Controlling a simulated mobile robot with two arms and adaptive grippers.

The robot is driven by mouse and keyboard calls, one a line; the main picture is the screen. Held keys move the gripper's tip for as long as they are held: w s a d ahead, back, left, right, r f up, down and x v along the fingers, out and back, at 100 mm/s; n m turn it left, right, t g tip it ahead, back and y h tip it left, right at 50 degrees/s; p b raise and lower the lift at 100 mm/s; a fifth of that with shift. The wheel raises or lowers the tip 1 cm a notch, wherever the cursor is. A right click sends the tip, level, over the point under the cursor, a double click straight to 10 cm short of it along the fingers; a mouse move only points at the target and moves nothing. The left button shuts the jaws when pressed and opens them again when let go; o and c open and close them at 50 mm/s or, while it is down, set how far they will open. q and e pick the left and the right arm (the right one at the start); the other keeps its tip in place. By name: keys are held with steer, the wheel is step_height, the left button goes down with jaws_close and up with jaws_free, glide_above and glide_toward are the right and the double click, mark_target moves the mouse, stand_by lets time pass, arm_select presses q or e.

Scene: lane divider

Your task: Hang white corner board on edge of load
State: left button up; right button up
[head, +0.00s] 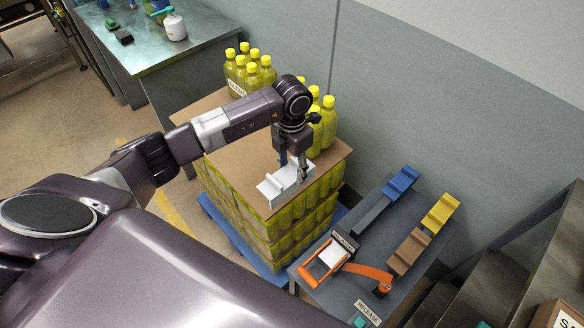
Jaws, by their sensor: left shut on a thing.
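The white corner board (283,188) is in my left gripper (292,170), at the near edge of the load in the head view. The gripper points down and is shut on the board. The load is a stack of yellow bottles (275,228) in layers with a brown sheet (245,150) on top, on a blue pallet (232,232). The board overlaps the sheet's near edge; I cannot tell whether it touches it. My right gripper is not in view.
Loose yellow bottles (250,72) stand on the sheet's far part. A grey table (345,283) at right holds blue (401,183), yellow (440,213) and brown (409,250) pieces and an orange-handled tool (368,271). A metal bench (175,62) stands at the back left.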

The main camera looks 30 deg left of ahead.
arm_select(q)
step_height(320, 180, down, 2)
steer(key=shift+f+b, duration=0.15)
steer(key=shift+b, duration=1)
step_height(320, 180, down, 7)
steer(key=b, duration=0.5)
steer(key=shift+r, duration=0.2)
steer(key=shift+f+b, duration=0.1)
steer(key=shift+b, duration=0.2)
steer(key=o, duration=1.2)
step_height(320, 180, up, 12)
steer(key=shift+r, duration=0.1)
